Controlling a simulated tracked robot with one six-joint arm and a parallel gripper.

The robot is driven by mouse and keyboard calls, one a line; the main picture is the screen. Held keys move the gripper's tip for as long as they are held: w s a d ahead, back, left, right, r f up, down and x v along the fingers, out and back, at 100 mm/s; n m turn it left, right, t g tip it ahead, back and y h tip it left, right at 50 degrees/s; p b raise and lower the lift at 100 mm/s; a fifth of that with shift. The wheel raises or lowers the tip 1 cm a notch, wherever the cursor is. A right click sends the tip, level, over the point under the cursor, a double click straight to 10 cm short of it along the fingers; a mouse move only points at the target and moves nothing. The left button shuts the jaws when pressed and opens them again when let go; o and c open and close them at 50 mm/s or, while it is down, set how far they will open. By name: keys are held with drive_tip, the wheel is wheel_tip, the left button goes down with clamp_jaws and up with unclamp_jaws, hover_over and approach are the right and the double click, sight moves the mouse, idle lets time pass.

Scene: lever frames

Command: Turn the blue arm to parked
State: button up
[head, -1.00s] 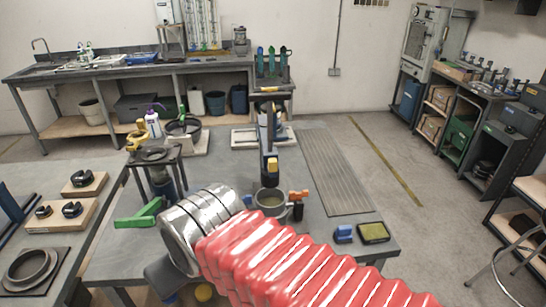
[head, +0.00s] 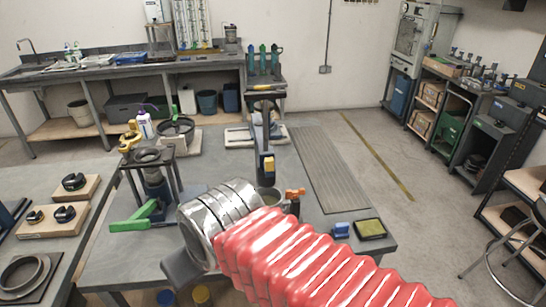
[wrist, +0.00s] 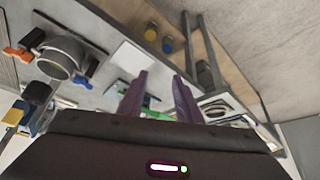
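No part is plainly the blue arm. A green lever (head: 132,223) sticks out from a stand with a blue column (head: 157,186). My gripper (wrist: 159,76) is open, its two purple fingers apart with nothing visibly between them. Green and blue parts lie beyond the fingers. In the head view my arm hides the fingers.
A tall dark handle with a yellow block (head: 267,165) rises behind the cup. A blue block (head: 341,230) and a dark tray with a green pad (head: 370,228) lie at the table's right. A ribbed grey mat (head: 328,170) lies flat behind them. Wooden blocks (head: 75,187) stand at the left.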

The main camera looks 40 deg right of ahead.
drive_tip(key=shift+o, duration=0.6)
drive_tip(key=shift+w+d+r, duration=0.1)
drive_tip(key=shift+d+r, duration=0.05)
drive_tip(key=shift+r, duration=0.1)
wheel_tip(320, 180, up, 19)
drive_tip(key=m+g+h, duration=0.2)
drive_tip(key=m+h, duration=0.1)
drive_tip(key=m, duration=0.4)
hover_over(270, 160)
drive_tip(key=s+a, duration=0.3)
drive_tip(key=s, duration=0.2)
drive_tip(key=shift+w+a+r, duration=0.1)
drive_tip(key=shift+w+r, duration=0.05)
drive_tip(key=x, duration=1.3)
drive_tip(key=shift+w+a+f, duration=0.2)
drive_tip(key=shift+f, duration=0.25)
drive_tip(key=shift+c, duration=0.2)
clamp_jaws()
